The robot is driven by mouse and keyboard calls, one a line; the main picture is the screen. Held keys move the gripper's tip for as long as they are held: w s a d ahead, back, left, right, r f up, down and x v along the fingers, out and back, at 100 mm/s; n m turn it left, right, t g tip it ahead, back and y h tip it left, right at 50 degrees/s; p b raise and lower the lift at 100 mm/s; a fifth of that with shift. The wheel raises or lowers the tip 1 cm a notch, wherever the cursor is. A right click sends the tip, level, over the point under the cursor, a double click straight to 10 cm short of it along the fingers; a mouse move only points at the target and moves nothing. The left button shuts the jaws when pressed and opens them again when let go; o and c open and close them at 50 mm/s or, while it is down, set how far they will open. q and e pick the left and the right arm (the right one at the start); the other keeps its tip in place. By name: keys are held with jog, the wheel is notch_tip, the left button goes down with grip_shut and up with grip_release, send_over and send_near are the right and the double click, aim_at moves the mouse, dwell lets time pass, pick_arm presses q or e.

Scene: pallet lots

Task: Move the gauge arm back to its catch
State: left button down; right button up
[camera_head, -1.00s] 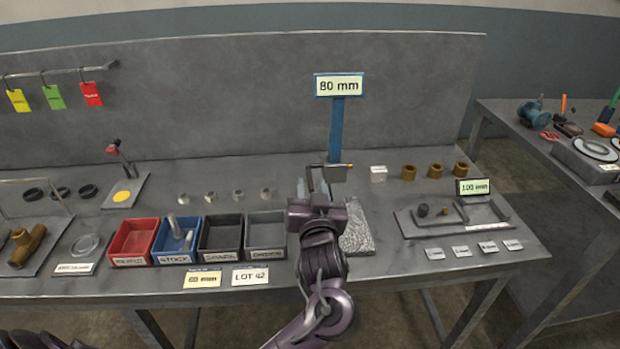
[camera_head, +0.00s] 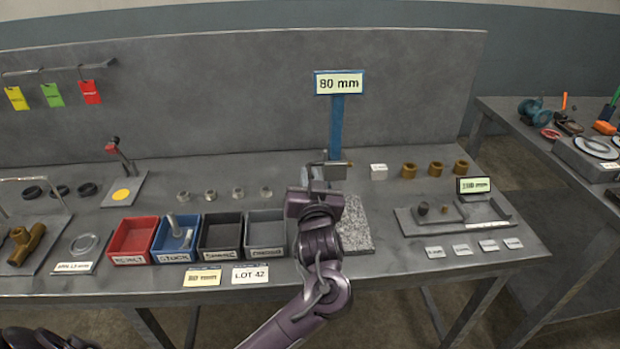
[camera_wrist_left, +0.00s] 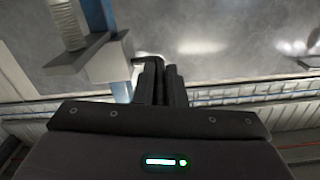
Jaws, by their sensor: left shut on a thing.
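The gauge stands at the back middle of the bench, with a blue post (camera_head: 337,125) under an 80 mm sign (camera_head: 339,84). Its grey metal arm (camera_head: 330,171) reaches out near the foot of the post. My left gripper (camera_head: 318,186) is shut on the gauge arm, and my wrist hides most of the grip. In the left wrist view the dark fingers (camera_wrist_left: 163,82) are close together beside a grey block (camera_wrist_left: 108,60) of the gauge, with a ribbed column (camera_wrist_left: 68,22) behind it. The catch cannot be made out. My right gripper is not in view.
A speckled granite slab (camera_head: 356,228) lies beside my wrist. Red (camera_head: 132,258), blue (camera_head: 176,257), black and grey bins stand left of it. A white block (camera_head: 378,171) and brass rings (camera_head: 409,170) stand to the right, behind a grey fixture tray (camera_head: 412,232).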

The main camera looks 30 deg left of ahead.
pick_arm(q)
jog(key=shift+r, duration=0.15)
jog(key=shift+r+p, duration=0.4)
jog(key=shift+p, duration=0.15)
notch_tip(320, 180, up, 9)
jog(key=p, duration=0.8)
jog(key=shift+f, duration=0.1)
jog(key=c, duration=1.6)
grip_release()
jog(key=shift+c, duration=0.2)
jog(key=shift+o, duration=0.8)
jog(key=shift+f, duration=0.15)
